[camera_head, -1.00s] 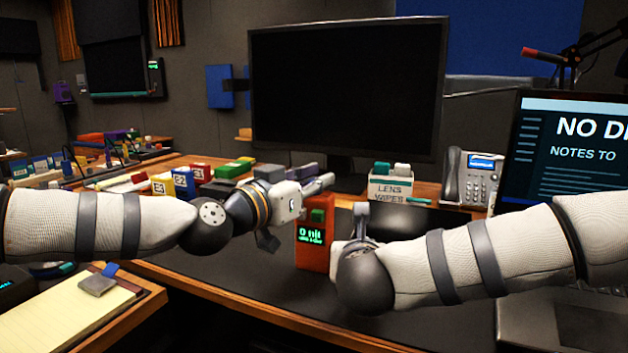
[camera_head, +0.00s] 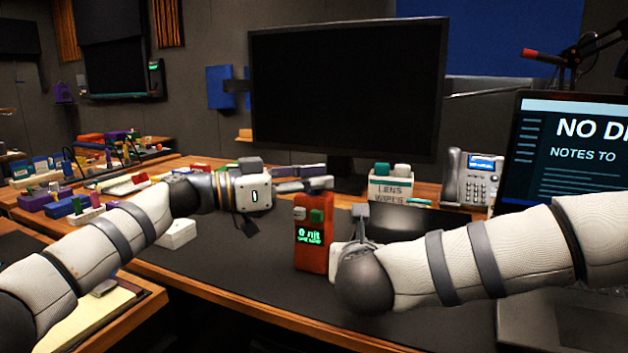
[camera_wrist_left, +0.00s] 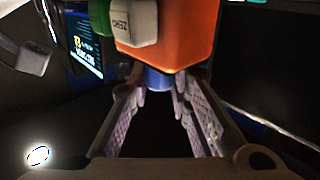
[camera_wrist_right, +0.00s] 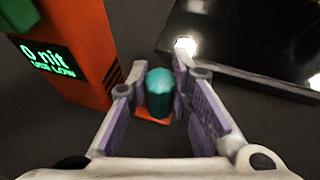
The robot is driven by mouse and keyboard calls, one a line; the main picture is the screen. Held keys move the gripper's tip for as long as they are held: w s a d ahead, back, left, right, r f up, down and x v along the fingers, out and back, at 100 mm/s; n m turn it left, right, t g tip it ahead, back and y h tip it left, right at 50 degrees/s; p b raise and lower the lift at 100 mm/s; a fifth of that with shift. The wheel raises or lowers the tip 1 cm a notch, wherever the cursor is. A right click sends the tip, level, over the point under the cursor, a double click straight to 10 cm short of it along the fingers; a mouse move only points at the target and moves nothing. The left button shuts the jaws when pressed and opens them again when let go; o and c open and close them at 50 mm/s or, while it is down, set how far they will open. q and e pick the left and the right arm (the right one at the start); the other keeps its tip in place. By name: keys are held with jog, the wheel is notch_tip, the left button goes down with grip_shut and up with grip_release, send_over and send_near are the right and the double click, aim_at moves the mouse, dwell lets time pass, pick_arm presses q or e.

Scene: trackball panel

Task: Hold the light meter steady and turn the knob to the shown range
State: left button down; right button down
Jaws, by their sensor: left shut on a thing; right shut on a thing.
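My left gripper (camera_head: 328,178) reaches over the meter's top from the left. In the left wrist view its fingers are shut on a blue rounded part (camera_wrist_left: 158,78) at the meter's end. My right gripper (camera_wrist_right: 155,85) is at the meter's right side, shut on a teal rounded part (camera_wrist_right: 159,92) above a small orange plate. Which part is the knob is unclear.
A large dark monitor (camera_head: 345,90) stands behind. The lens wipes box (camera_head: 390,188) and a desk phone (camera_head: 470,178) are at the back right. Coloured blocks and a white box (camera_head: 177,233) lie left. Bare mat (camera_head: 235,262) shows left of the meter.

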pick_arm(q)
jog(key=shift+s+d+f+m+g+h, duration=0.1)
jog(key=shift+s+f+m+g+h, duration=0.1)
jog(key=shift+m+g+h, duration=0.3)
jog(key=c, duration=1.6)
grip_release()
jog(key=shift+o, duration=0.8)
jog(key=shift+w+r, duration=0.1)
jog(key=v, duration=1.2)
jog(key=shift+r, duration=0.35)
